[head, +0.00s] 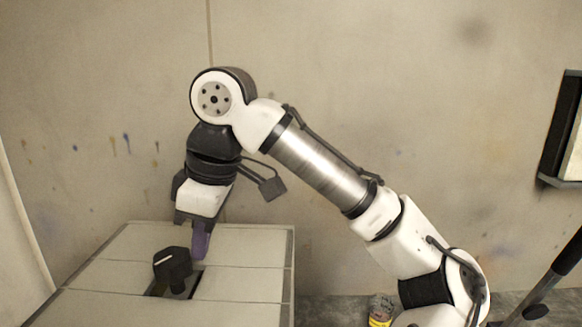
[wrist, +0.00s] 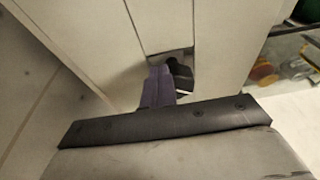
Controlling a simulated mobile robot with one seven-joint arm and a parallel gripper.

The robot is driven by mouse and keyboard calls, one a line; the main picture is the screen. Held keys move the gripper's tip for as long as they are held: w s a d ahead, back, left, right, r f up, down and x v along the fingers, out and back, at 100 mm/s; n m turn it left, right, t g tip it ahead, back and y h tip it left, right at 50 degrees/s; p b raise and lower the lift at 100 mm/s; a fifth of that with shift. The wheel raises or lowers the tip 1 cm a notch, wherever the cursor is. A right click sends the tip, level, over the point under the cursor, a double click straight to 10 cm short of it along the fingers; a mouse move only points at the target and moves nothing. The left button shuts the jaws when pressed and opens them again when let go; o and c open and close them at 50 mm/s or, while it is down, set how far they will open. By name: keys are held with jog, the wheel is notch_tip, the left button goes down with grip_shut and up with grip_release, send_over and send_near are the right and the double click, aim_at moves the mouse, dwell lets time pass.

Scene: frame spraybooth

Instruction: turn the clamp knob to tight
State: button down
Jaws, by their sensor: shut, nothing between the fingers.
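The clamp knob (head: 173,266) is black and chunky, with a pale line on its top. It stands over a dark slot in the pale panelled box top at the lower left of the head view. In the wrist view the knob (wrist: 181,76) is partly hidden behind and to the right of my fingers. My gripper (head: 200,246) has purple fingers, which are shut and empty. They point down just to the right of the knob in the head view. In the wrist view my gripper (wrist: 158,86) is beside the knob, and I cannot tell if they touch.
The box top (head: 245,245) is clear around the slot. A stained wall (head: 350,100) stands behind. A can with a yellow band (head: 380,311) is low beside my arm. A dark-framed panel (head: 563,130) is at the right edge.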

jog(key=shift+s+p, duration=0.5)
jog(key=shift+p, duration=0.15)
jog(key=shift+s, duration=0.85)
jog(key=shift+s+a, duration=0.1)
jog(key=shift+s, duration=0.2)
jog(key=shift+s+d+r, duration=0.1)
jog(key=shift+s+d, duration=0.05)
jog(key=shift+d, duration=0.1)
jog(key=v, duration=0.3)
jog(key=a+v, duration=0.1)
jog(key=v, duration=0.1)
jog(key=shift+r, duration=0.5)
